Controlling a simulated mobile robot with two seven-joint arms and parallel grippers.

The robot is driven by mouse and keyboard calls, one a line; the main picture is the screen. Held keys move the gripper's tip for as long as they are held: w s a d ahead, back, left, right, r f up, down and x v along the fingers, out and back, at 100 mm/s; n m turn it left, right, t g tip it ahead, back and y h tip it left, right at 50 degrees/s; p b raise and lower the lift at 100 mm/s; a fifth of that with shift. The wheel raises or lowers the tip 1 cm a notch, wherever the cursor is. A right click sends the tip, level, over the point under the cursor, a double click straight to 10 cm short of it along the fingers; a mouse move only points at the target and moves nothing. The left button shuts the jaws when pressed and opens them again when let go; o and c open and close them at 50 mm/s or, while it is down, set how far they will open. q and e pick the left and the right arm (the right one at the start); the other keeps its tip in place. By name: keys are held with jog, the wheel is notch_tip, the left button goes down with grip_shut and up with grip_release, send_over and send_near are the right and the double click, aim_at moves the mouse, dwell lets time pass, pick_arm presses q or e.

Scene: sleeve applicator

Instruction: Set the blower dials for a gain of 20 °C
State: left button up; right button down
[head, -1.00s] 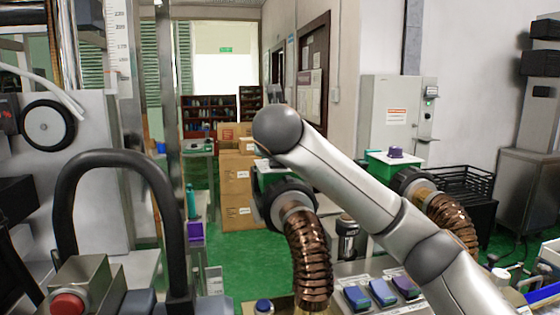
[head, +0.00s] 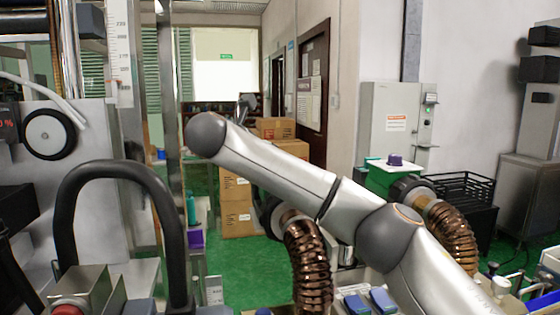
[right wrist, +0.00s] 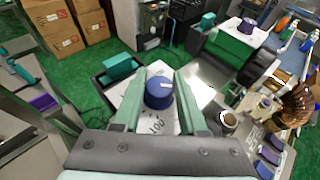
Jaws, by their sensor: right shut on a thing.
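A blue-purple dial (right wrist: 158,93) stands on a white plate with printed numbers in the right wrist view, "100" among them. A pale pointer mark shows on its top. My right gripper (right wrist: 160,90) has its two green fingers on either side of this dial and is shut on it. In the head view the arm hides this dial and most of its blower. A second purple dial (head: 395,160) sits on the white top of a green blower at the right; it also shows in the right wrist view (right wrist: 247,25), apart from the gripper. My left gripper is not in view.
Ribbed copper hoses (head: 308,262) run from the blowers. Blue buttons (head: 382,299) lie on a panel at the front. A black looped tube (head: 120,170) stands at the left. Cardboard boxes (head: 237,188) are stacked behind, with green floor around them.

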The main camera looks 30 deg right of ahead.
dwell(0.3)
jog(key=shift+c, duration=2.2)
grip_release()
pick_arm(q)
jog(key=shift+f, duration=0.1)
pick_arm(e)
jog(key=b+v, duration=0.3)
jog(key=v, duration=0.1)
jog(key=shift+s+a+b, duration=0.15)
jog(key=shift+a+b, duration=0.2)
jog(key=shift+b, duration=0.05)
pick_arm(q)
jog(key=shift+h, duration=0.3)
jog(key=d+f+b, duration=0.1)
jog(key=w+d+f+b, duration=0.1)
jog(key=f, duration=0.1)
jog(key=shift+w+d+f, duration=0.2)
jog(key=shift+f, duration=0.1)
pick_arm(e)
jog(key=v, duration=0.7)
jog(key=shift+s+a+r, duration=0.15)
jog(key=shift+a+r, duration=0.1)
jog(key=shift+r, duration=0.05)
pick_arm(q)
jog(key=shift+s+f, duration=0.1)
